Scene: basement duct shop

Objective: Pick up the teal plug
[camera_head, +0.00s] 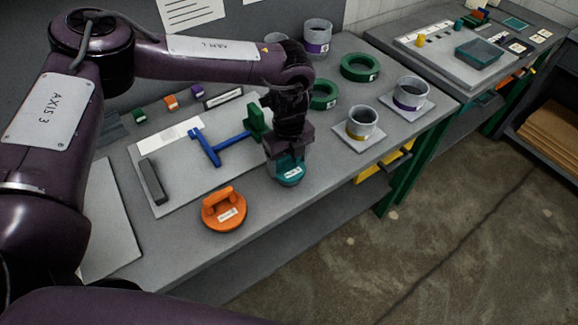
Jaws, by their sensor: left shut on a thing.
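The teal plug (287,176) is a round piece with a white label on its side, near the front edge of the grey workbench (252,218). My left gripper (288,157) comes down on it from above and is shut on it. The gripper hides the plug's upper part. I cannot tell whether the plug rests on the bench or hangs just above it. My right gripper is not in view.
An orange plug (224,211) with a handle stands to the left, near the front edge. A blue T-shaped tool (219,146) lies behind it. Green rings (360,67) and grey collars (410,92) stand to the right. A second bench (440,72) is at the back right.

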